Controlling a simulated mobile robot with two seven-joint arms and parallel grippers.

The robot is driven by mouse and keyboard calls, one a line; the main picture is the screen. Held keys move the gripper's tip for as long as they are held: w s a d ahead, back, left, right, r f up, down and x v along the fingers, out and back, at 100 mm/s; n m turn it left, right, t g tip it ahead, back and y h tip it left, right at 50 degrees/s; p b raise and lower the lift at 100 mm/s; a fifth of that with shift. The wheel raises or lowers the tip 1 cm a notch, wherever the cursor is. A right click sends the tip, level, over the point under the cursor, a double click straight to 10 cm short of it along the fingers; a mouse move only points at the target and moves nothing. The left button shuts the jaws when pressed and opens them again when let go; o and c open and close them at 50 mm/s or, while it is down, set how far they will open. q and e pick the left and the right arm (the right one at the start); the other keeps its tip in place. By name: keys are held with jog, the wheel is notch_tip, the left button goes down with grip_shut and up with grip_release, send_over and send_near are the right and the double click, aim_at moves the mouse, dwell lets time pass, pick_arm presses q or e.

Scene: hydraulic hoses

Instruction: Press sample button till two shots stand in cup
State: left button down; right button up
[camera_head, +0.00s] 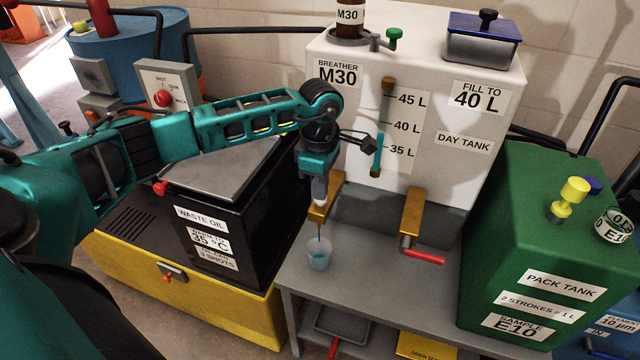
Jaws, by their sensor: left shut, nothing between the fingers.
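A small translucent pale-blue cup (319,257) stands on the grey bench below the left brass-coloured outlet (327,201) of the white day tank (355,112). A thin dark line runs from under the outlet down to the cup; I cannot tell whether it is a spout or liquid. Bluish content shows in the cup, but its level is unclear. My left gripper (320,196) is shut and empty, pointing down at the outlet's top. It hides the sample button, if that is there, so I cannot tell whether it is pressed. My right gripper is not in view.
A second brass outlet (411,217) with a red handle stands to the right. The black waste oil box (256,209) is at left, a green pack tank (540,247) at right. The grey bench (385,285) is clear in front of the cup.

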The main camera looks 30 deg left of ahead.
pick_arm(q)
jog(key=shift+f+b, duration=0.3)
jog(key=shift+f, duration=0.4)
jog(key=shift+s+r, duration=0.1)
jog(key=shift+r+p, duration=0.45)
jog(key=shift+p, duration=0.05)
notch_tip(320, 180, up, 3)
jog(key=shift+r+p, duration=0.2)
jog(key=shift+p, duration=0.95)
notch_tip(320, 180, up, 10)
